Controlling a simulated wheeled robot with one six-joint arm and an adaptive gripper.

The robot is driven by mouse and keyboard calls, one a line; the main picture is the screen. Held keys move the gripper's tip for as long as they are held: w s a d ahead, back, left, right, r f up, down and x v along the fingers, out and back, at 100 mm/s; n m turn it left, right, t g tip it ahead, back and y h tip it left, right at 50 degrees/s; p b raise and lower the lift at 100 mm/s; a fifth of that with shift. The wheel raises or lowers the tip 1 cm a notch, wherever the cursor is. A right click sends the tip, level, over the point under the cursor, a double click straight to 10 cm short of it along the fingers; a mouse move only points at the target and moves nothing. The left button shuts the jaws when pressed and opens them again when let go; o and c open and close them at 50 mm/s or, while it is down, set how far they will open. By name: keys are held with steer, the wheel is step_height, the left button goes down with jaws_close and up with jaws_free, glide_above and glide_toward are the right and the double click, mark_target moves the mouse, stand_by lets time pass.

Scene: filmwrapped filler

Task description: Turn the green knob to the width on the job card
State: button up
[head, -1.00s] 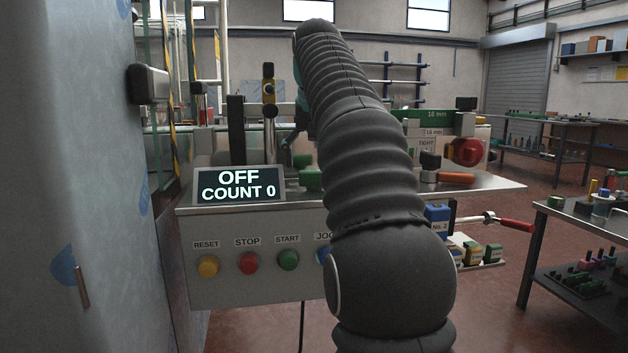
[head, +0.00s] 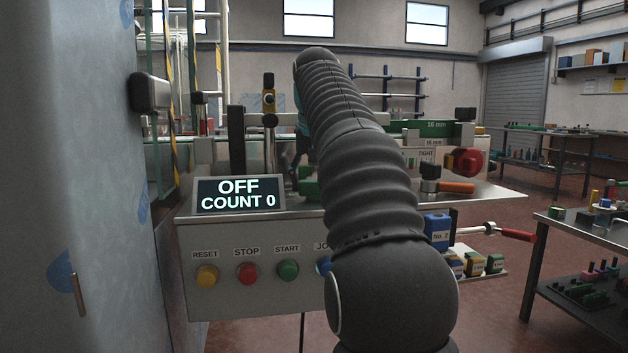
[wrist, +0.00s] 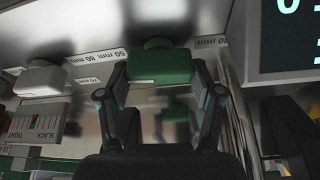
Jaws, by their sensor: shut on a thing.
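In the wrist view, the green knob (wrist: 160,66) sits between the two dark fingers of my gripper (wrist: 160,76), which are shut on its sides. In the head view, my arm hides the gripper and most of the knob area. I cannot make out a job card in either view.
The display (head: 238,194) reads OFF, COUNT 0, above a row of push buttons (head: 247,274). A pale block (wrist: 40,78) and a SLACK/TIGHT scale (wrist: 38,122) lie left of the knob. A red knob (head: 466,161) and an orange handle (head: 457,188) stand at right.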

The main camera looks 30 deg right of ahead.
steer(key=shift+r+n+p, duration=0.2)
steer(key=shift+n+p, duration=0.2)
steer(key=shift+p, duration=0.3)
steer(key=shift+f+n+y+p, duration=0.2)
steer(key=shift+n+y+p, duration=0.1)
steer(key=shift+n+p, duration=0.1)
steer(key=o, duration=1.1)
steer(key=shift+o, duration=0.2)
steer(key=v, duration=0.7)
steer(key=shift+r, duration=0.2)
steer(key=shift+s, duration=0.15)
